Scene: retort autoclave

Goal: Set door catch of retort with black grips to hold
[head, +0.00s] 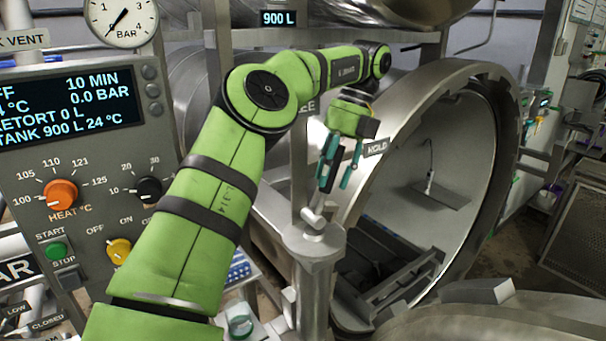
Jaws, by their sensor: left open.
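The door catch (314,225) is a short grey lever on top of a metal post (314,262) in front of the retort opening. A HOLD label (376,148) shows to the right of my gripper, and a label ending in "EE" is partly covered behind my arm. My left gripper (335,184) is open and points down just above the catch, its teal-padded fingers apart. I cannot tell whether a fingertip touches the lever. The retort (455,165) stands open, with its round rim facing me. No black grips are visible. My right gripper is out of view.
A control panel (90,165) with a display, knobs and a pressure gauge (120,18) stands at the left, close to my left arm. A large round metal edge (500,322), perhaps the door, fills the lower right. Frame bars and a tank lie behind.

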